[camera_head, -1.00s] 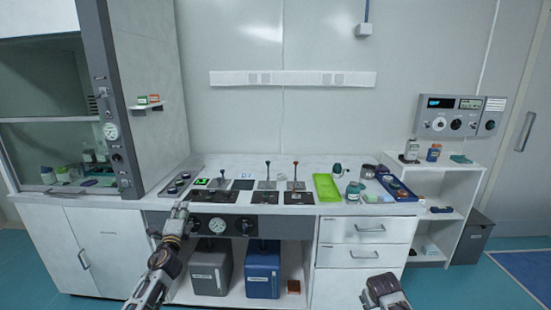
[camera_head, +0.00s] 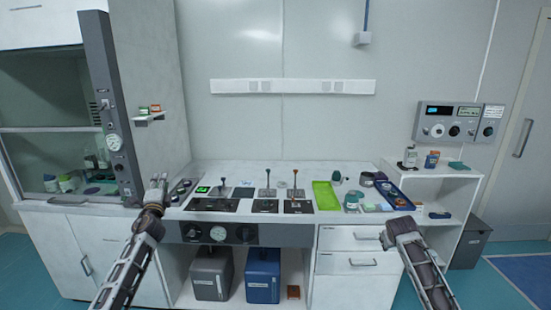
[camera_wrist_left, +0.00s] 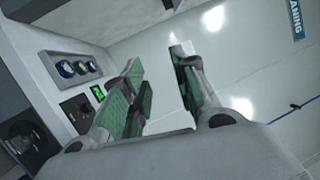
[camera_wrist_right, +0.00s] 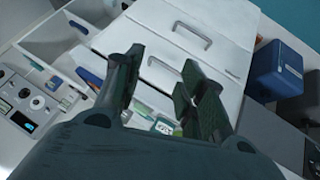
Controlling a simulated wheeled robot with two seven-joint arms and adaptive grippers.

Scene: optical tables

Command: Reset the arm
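My left gripper (camera_head: 157,183) is raised at the left end of the bench, in front of the fume hood's edge. In the left wrist view its two padded fingers (camera_wrist_left: 162,82) stand apart with nothing between them. My right gripper (camera_head: 384,238) is in front of the white drawers, below the right end of the bench top. In the right wrist view its fingers (camera_wrist_right: 158,82) are apart and I see nothing held between them.
The bench (camera_head: 230,168) carries lever panels, a green tray (camera_head: 326,195), and a blue tray (camera_head: 394,195) with small items. White drawers (camera_head: 350,263), a grey box (camera_head: 211,273) and a blue box (camera_head: 262,275) are below. A shelf unit (camera_head: 440,190) stands right.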

